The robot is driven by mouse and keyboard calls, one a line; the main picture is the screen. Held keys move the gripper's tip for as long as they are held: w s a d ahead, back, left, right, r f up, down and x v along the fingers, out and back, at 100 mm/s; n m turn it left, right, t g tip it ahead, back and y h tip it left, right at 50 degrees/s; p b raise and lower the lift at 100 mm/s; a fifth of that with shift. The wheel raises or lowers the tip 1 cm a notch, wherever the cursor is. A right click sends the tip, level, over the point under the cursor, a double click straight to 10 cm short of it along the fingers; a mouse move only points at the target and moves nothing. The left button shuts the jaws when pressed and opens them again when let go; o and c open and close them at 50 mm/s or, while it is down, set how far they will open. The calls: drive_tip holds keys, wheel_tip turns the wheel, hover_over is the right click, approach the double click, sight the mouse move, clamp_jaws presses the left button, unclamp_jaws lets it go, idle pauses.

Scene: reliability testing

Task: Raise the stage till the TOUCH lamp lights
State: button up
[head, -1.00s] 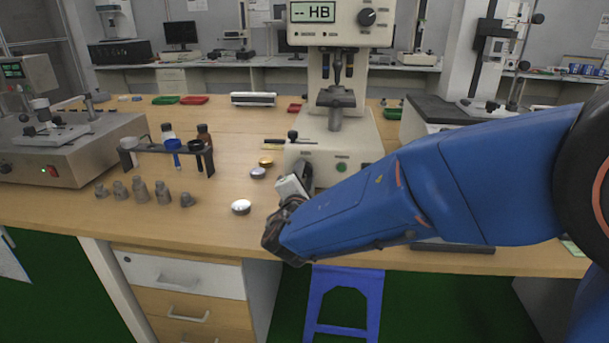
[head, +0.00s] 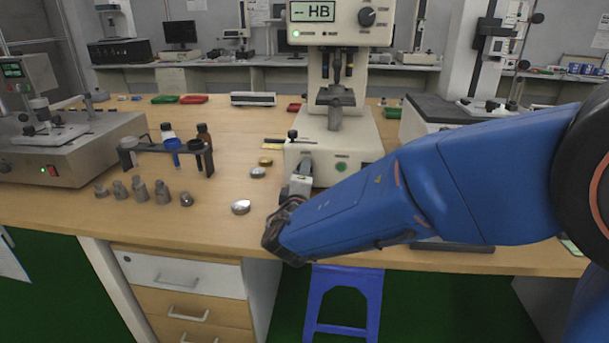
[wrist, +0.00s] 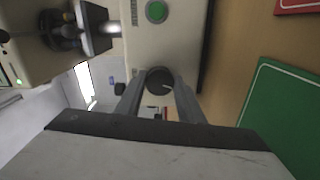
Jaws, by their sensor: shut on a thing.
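The cream hardness tester (head: 345,150) stands on the bench, its display (head: 312,12) reading "-- HB". The dark stage (head: 336,97) sits on a metal column under the tester's head; it also shows in the wrist view (wrist: 97,28). A small lamp (head: 296,33) below the display glows green; its label is too small to read. My gripper (head: 302,170) is at the tester's lower front left. In the wrist view its fingers (wrist: 160,88) are shut on a dark round knob (wrist: 159,76) on the tester's front. A green button (wrist: 156,11) is beside it.
Several metal weights (head: 140,190), a rack with bottles (head: 172,150) and shiny round discs (head: 241,207) lie left of the tester. Another machine (head: 70,150) stands far left. A green tray (wrist: 285,110) shows in the wrist view. A blue stool (head: 342,290) is below the bench edge.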

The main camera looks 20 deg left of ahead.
drive_tip(key=shift+f, duration=0.1)
idle(0.3)
drive_tip(key=o, duration=1.1)
drive_tip(key=shift+c, duration=0.2)
drive_tip(key=shift+s, duration=0.1)
drive_tip(key=v, duration=1.7)
drive_tip(key=shift+s, duration=0.1)
